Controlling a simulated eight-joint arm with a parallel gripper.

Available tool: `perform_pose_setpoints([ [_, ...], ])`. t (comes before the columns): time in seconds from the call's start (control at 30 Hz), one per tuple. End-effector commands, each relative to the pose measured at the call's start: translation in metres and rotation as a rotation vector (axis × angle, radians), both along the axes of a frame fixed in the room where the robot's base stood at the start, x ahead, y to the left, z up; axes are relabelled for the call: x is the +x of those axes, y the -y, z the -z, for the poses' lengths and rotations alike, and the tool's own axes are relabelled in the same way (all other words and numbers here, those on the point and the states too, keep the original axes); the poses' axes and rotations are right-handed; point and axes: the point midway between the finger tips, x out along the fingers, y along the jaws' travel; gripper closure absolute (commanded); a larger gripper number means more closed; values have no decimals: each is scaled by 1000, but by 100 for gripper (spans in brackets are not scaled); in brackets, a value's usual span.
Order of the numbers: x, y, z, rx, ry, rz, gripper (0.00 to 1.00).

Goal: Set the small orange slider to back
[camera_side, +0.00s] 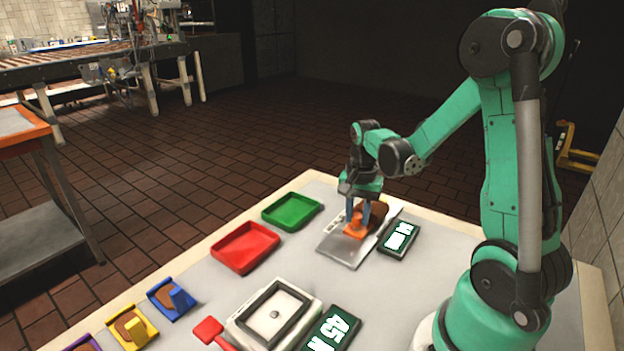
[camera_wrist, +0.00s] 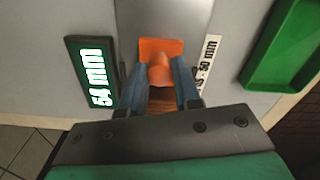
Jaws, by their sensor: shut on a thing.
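The small orange slider (camera_side: 354,231) sits on a grey metal plate (camera_side: 343,249) with a brown part at its far end. In the wrist view the orange slider (camera_wrist: 160,50) has a round knob standing up from a flat piece. My gripper (camera_side: 358,212) is lowered onto it from above, and its blue fingers (camera_wrist: 162,80) are shut on the knob, one on each side. A dark green display (camera_side: 398,239) stands beside the plate; in the wrist view the display (camera_wrist: 92,76) reads 54 mm. A white label (camera_wrist: 209,62) on the plate's other side ends in 50 mm, partly hidden.
A green tray (camera_side: 291,210) and a red tray (camera_side: 245,247) lie left of the plate. A white device (camera_side: 240,328) with a red handle and a second display (camera_side: 330,330) are at the front. Blue and yellow holders (camera_side: 171,298) line the left edge.

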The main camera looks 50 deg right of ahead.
Motion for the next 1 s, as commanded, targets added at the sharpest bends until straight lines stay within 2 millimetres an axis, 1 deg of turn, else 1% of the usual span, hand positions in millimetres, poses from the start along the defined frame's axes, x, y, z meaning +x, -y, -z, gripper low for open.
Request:
perform_pose_setpoints([
  [0.23, 0, -29, 0, 0, 0, -4, 100],
  [0.47, 0, -31, 0, 6, 0, -2, 100],
  [0.5, 0, -31, 0, 6, -1, -3, 67],
  [0.6, 0, -31, 0, 5, 0, -2, 41],
  [0.87, 0, -30, 0, 2, -1, -1, 41],
  [1.0, 0, -29, -5, 1, 0, -1, 41],
])
